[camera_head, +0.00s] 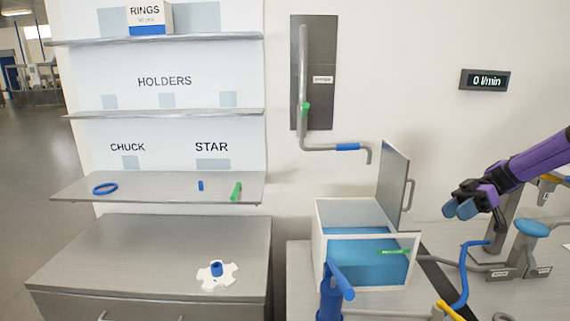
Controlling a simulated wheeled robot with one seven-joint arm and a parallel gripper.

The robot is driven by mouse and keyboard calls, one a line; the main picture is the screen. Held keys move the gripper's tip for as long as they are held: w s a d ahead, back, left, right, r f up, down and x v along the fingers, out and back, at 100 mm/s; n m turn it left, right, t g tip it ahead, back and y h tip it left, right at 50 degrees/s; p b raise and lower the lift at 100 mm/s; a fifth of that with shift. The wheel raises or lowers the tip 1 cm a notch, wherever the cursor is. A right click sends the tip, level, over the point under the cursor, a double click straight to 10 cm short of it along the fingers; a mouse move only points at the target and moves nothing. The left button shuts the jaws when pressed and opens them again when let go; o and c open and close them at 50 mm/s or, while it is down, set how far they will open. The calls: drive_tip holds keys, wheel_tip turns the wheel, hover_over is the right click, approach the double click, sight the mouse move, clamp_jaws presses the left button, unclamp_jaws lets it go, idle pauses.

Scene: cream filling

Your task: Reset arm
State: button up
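My gripper (460,207) is at the right, on the purple arm that comes in from the right edge. Its blue-grey fingertips point left and down. I see nothing held between them, but I cannot tell whether they are apart or closed. It is right of the open lid (394,181) of a white box, apart from it, and appears to be above the grey worktop.
The open white box (318,246) with a blue inside stands in the middle. A blue hose (464,279), a blue-topped post (533,229) and a yellow-handled pipe are near the arm. Shelves (160,187) and a white star piece (230,276) are on the left.

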drive_tip(key=s+a+r+m+t+h, duration=0.3)
drive_tip(key=s+a+r+m+h, duration=0.5)
drive_tip(key=s+a+r+h, duration=0.4)
drive_tip(key=s+r+m+t+h, duration=0.1)
drive_tip(key=s+r+m+t, duration=0.2)
drive_tip(key=s, duration=1.5)
drive_tip(key=m+t, duration=0.4)
drive_tip(key=m, duration=0.1)
drive_tip(key=shift+a+m, duration=0.2)
drive_tip(key=shift+m, duration=0.2)
drive_tip(key=shift+r, duration=0.1)
